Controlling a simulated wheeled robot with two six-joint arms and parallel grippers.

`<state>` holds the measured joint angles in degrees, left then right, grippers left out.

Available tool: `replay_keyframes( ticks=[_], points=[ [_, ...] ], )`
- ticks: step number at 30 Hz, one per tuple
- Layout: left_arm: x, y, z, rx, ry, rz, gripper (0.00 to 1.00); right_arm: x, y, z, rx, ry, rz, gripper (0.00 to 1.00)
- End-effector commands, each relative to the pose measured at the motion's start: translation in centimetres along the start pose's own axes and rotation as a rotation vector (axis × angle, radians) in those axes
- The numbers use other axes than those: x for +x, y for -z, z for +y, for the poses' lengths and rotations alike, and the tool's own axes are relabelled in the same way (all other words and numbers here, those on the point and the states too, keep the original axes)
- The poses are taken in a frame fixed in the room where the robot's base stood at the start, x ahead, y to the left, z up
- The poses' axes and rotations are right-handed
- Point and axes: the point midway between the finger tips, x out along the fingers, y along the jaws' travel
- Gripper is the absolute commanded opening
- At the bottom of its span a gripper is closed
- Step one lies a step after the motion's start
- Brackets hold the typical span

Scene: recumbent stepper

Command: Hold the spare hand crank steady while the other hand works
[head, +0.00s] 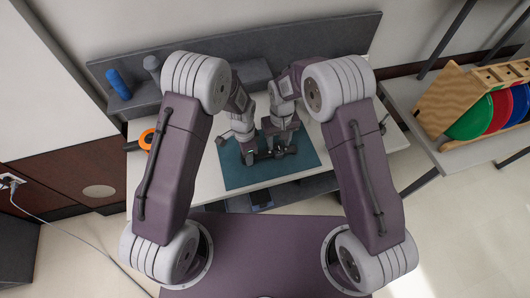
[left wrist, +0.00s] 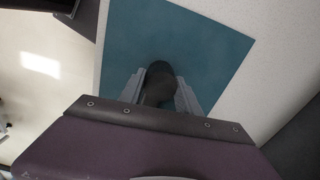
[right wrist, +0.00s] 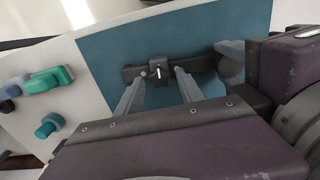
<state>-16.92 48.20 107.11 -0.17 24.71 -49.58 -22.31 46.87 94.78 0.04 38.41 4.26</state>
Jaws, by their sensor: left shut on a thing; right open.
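The spare hand crank (right wrist: 140,73) is a dark bar with a block and small pale pin at its middle, over a teal mat (head: 235,175). It also shows in the head view (head: 264,155). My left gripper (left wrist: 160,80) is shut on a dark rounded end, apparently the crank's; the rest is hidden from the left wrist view. My right gripper (right wrist: 157,88) is open, its fingers apart on either side of the crank's middle block. I cannot tell whether they touch it. In the head view my right gripper (head: 282,151) is right of the left one.
The mat lies on a white table (head: 150,185). An orange and black item (head: 147,138) lies at its left. A grey shelf behind holds a blue cylinder (head: 119,84). A wooden disc rack (head: 450,100) stands right.

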Motion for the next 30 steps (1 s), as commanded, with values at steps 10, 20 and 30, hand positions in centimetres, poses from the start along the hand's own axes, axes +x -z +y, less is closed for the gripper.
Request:
replay_keyframes(
  ticks=[10, 20, 30],
  points=[
    [0.0, 0.0, 0.0, -0.001, 0.001, 0.001, 0.00, 2.4, 0.0, 0.0, 0.000, 0.000, 0.001, 0.45],
    [0.0, 0.0, -0.1, -0.001, 0.001, 0.001, 0.00, 2.4, 0.0, 0.0, 0.000, 0.000, 0.001, 0.09],
    [0.0, 0.0, -0.1, 0.000, 0.002, 0.001, 0.00, 2.4, 0.0, 0.0, 0.000, 0.000, 0.001, 0.52]
  ],
)
